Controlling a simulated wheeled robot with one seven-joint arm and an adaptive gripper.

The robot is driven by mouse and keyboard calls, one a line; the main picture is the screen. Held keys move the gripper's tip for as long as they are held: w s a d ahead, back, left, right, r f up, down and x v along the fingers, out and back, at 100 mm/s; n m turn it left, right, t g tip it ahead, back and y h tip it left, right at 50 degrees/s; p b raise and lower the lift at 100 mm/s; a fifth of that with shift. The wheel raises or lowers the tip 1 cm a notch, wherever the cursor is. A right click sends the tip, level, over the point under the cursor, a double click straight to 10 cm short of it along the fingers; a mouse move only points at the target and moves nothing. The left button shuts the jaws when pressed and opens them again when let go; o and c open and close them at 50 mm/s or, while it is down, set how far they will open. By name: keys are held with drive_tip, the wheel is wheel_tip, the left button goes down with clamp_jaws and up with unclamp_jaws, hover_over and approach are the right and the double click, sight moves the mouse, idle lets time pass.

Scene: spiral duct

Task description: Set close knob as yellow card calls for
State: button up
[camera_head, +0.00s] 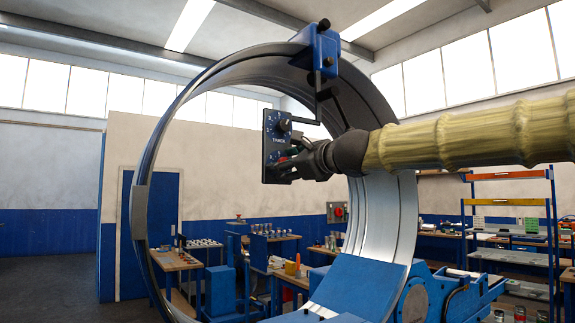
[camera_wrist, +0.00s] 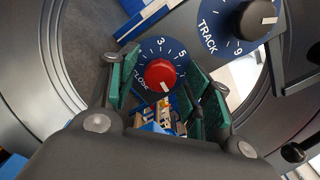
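The close knob (camera_wrist: 160,75) has a red cap on a round blue dial marked CLOSE, with 3 and 5 readable in the wrist view. Its white mark seems to point down and slightly right there. My gripper (camera_wrist: 158,82) has green-padded fingers on the left and right of this dial, with visible gaps to the red cap. In the head view, my gripper (camera_head: 291,166) is at the lower part of the dark control panel (camera_head: 270,146), hiding most of the close knob. I cannot make out a yellow card in either view.
A large metal spiral ring (camera_head: 381,235) surrounds the panel, with a blue block (camera_head: 318,48) on top. Workbenches (camera_head: 175,259) and a shelf rack (camera_head: 505,202) stand behind.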

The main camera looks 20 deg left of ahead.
drive_tip(key=c, duration=0.9)
drive_tip(key=shift+o, duration=0.2)
drive_tip(key=shift+n, duration=1.5)
drive_tip(key=o, duration=1)
drive_tip(key=v, duration=1.2)
